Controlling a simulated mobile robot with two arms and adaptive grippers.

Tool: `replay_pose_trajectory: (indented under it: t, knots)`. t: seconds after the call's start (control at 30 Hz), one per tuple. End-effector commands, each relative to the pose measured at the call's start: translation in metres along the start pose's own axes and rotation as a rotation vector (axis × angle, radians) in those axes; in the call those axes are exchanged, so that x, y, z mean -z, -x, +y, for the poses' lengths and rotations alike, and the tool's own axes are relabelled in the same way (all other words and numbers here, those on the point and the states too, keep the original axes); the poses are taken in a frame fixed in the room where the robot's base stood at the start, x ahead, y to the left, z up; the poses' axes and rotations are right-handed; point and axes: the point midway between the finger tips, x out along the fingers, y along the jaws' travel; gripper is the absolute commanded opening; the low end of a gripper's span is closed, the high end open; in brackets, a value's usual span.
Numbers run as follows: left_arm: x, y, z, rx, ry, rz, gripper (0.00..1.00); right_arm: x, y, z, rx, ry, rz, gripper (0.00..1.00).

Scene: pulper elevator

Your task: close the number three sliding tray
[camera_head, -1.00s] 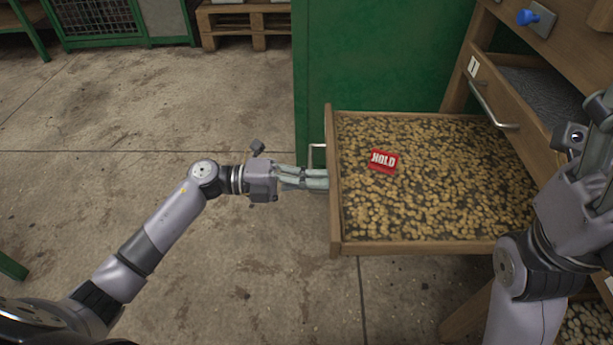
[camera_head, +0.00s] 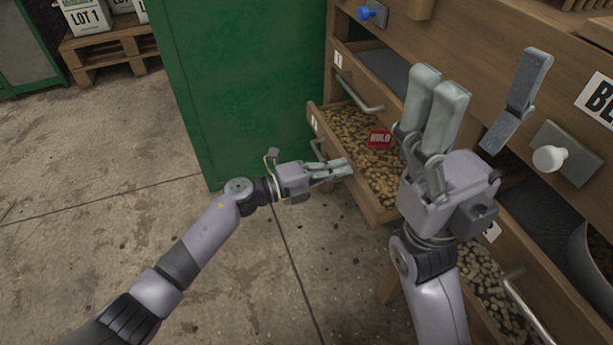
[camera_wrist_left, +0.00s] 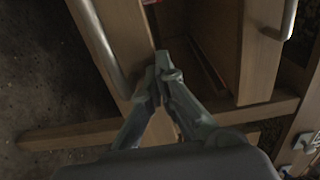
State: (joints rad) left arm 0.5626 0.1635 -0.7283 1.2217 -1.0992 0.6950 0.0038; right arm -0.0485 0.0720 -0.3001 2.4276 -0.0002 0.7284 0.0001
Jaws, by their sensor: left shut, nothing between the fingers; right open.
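A wooden sliding tray (camera_head: 384,212) full of pale brown beans stands partly out of the wooden cabinet. A red HOLD tag (camera_head: 379,139) lies on its beans. The number on its front label (camera_head: 314,122) is too small to read surely. My left gripper (camera_head: 350,168) is shut and empty, its fingertips at the tray's front panel beside the handle (camera_head: 317,150). In the left wrist view the closed fingertips (camera_wrist_left: 162,68) are close to a wooden panel with a metal handle (camera_wrist_left: 103,45); contact is unclear. My right gripper (camera_head: 490,108) is open and empty before the cabinet, hiding part of the tray.
A tray labelled 1 (camera_head: 338,60) is above. Another bean tray (camera_head: 490,292) with a handle is at the lower right. A green cabinet (camera_head: 245,90) stands left of the trays. Blue (camera_head: 364,13) and white (camera_head: 549,158) knobs stick out.

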Motion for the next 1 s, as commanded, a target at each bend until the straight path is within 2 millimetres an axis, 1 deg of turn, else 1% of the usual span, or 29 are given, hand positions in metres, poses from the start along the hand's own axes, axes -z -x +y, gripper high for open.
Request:
replay_pose_trajectory:
  t: [0.03, 0.2, 0.4, 0.6, 1.0]
  knots:
    - [0.000, -0.012, 0.001, 0.001, -0.001, 0.001, 0.00, 0.000, 0.001, 0.000, 0.001, 0.001, 0.004, 0.68]
    - [0.000, -0.040, 0.001, 0.001, 0.000, 0.000, 0.00, 0.000, 0.000, -0.001, 0.008, 0.002, 0.014, 0.68]
    - [0.000, -0.058, 0.001, 0.001, 0.001, 0.000, 0.00, 0.001, -0.004, -0.002, 0.015, 0.004, 0.030, 0.68]
    - [-0.001, -0.065, -0.001, 0.002, -0.001, -0.001, 0.00, 0.004, -0.008, -0.002, 0.016, 0.005, 0.041, 0.68]
    - [-0.001, -0.066, -0.004, 0.006, -0.002, -0.003, 0.00, 0.004, -0.009, -0.001, 0.016, 0.005, 0.045, 0.68]
